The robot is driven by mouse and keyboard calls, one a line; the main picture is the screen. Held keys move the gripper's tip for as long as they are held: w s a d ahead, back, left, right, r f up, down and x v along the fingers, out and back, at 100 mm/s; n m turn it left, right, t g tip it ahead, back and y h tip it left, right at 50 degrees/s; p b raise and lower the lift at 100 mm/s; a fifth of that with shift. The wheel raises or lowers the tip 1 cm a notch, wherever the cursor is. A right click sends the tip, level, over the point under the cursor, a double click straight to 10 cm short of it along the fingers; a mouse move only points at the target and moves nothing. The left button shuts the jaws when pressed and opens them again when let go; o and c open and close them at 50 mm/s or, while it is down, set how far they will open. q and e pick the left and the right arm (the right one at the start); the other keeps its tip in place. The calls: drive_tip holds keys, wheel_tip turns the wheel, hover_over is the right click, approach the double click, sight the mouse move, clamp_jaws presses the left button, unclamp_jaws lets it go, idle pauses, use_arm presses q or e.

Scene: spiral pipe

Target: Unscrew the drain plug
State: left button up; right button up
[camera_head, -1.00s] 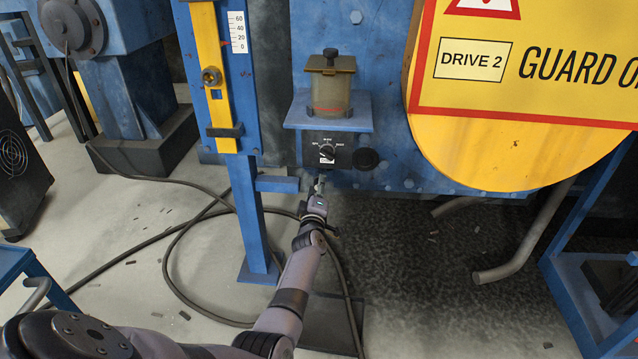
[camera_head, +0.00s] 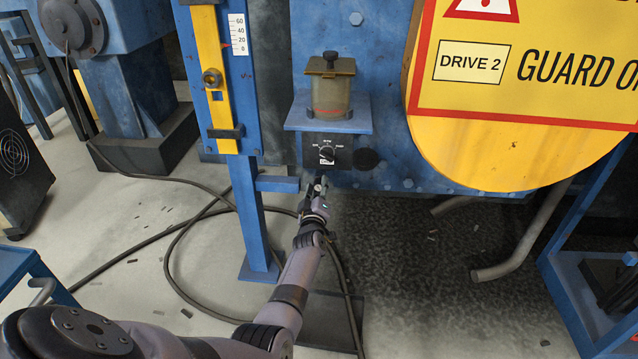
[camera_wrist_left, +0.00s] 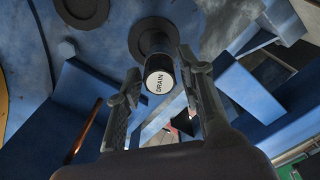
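The drain plug (camera_wrist_left: 159,82) shows in the left wrist view as a short dark cylinder with a white end face marked DRAIN. It stands out from a dark round flange (camera_wrist_left: 153,38) on the blue machine wall. My left gripper (camera_wrist_left: 158,68) is open, with one finger on each side of the plug. Gaps show between the fingers and the plug; I see no clear contact. In the head view my left gripper (camera_head: 319,184) is just below the black control box, and I cannot make out the plug there. My right gripper is not in view.
The black box with a rotary knob (camera_head: 327,155) sits above my left gripper, under a shelf with a cloudy container (camera_head: 331,95). A blue post (camera_head: 250,215) stands close on the left. A yellow guard (camera_head: 490,150) hangs at right. Cables (camera_head: 165,240) lie on the floor.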

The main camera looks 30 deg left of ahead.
use_arm(q)
drive_tip(key=shift+m+p, duration=0.35)
drive_tip(key=shift+m, duration=1.65)
drive_tip(key=shift+p, duration=0.3)
drive_tip(key=shift+m, duration=1.5)
drive_tip(key=m, duration=0.3)
drive_tip(key=shift+p, duration=0.35)
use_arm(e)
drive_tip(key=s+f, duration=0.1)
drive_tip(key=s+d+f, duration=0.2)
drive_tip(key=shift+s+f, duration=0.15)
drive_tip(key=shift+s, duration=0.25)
use_arm(q)
drive_tip(key=shift+c, duration=0.5)
clamp_jaws()
